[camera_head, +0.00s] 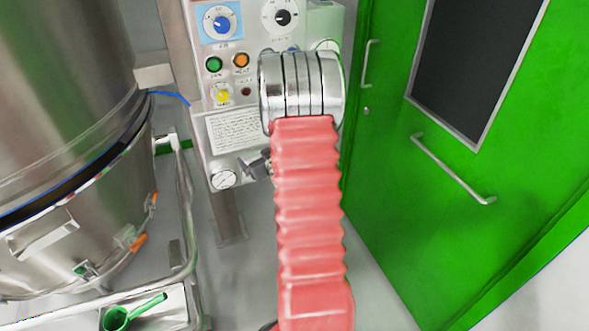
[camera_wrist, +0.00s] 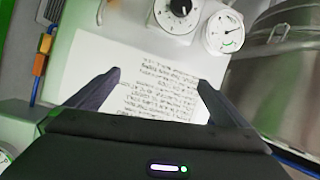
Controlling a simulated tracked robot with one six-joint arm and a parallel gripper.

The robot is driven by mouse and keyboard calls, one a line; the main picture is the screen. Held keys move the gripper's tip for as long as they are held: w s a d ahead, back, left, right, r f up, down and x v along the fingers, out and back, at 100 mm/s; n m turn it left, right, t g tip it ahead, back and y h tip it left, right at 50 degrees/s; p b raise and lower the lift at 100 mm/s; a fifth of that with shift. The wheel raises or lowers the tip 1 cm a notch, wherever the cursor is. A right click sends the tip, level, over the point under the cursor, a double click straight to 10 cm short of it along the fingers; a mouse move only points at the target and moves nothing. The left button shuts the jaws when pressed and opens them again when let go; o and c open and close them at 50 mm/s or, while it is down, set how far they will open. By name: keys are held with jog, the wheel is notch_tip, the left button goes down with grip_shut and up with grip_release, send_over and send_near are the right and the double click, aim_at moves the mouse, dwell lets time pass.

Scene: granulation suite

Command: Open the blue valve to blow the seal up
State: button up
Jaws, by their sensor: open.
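I cannot make out a blue valve for sure. A blue dial (camera_head: 222,22) sits on a light blue plate at the top of the control panel (camera_head: 203,105). Part of another blue piece (camera_head: 292,49) shows behind my arm's metal joint. In the wrist view a thin line with blue and orange fittings (camera_wrist: 40,65) runs at the left edge. My gripper (camera_wrist: 158,82) is open and empty, its dark fingers apart in front of the printed label (camera_wrist: 120,65). In the head view my arm hides most of my gripper and the panel's lower right.
A black knob (camera_wrist: 178,8) and a gauge (camera_wrist: 224,32) sit by the label; the gauge also shows in the head view (camera_head: 223,180). A steel vessel (camera_head: 60,90) and trolley rail (camera_head: 187,215) stand left. A green door (camera_head: 400,190) with handles is right. A green scoop (camera_head: 116,318) lies lower left.

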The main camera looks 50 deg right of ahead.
jog(key=s+d+f+m+t+h, duration=0.1)
jog(key=s+d+f, duration=0.3)
jog(key=s+f, duration=0.3)
jog(key=s+d+f+m+t+h, duration=0.2)
jog(key=s+d+f, duration=0.2)
jog(key=s+f, duration=0.4)
jog(key=shift+f, duration=0.75)
jog(key=shift+w+d, duration=0.1)
jog(key=shift+w, duration=0.05)
jog(key=x, duration=1.3)
jog(key=shift+w+d+r, duration=0.1)
jog(key=shift+w, duration=0.2)
jog(key=c, duration=0.9)
jog(key=shift+s+d, duration=0.1)
jog(key=shift+d, duration=0.1)
jog(key=shift+a, duration=0.1)
